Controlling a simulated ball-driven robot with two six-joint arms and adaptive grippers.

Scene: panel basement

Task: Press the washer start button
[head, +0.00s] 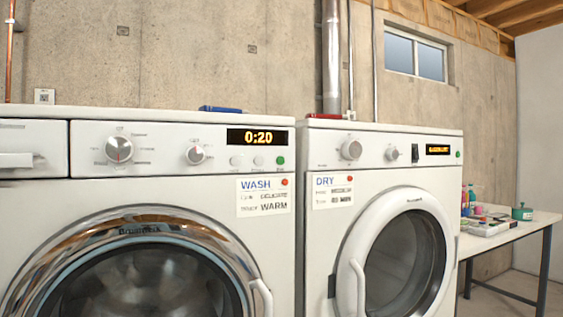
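The washer (215,225) fills the left of the head view, with a chrome-ringed round door that looks closed. Its display (257,137) reads 0:20 in yellow digits. A green button (280,161) sits below the display at the right end of the panel, beside two pale round buttons (247,161). Two silver knobs (119,150) are further left. A WASH card (264,196) hangs under the panel with a red dot at its corner. Neither of my grippers shows in this view.
A dryer (330,230) stands close on the right with its round door closed and a DRY card (333,190). A table (535,222) with bottles and small items is further right. A blue flat object (220,109) lies on the washer top. A concrete wall is behind.

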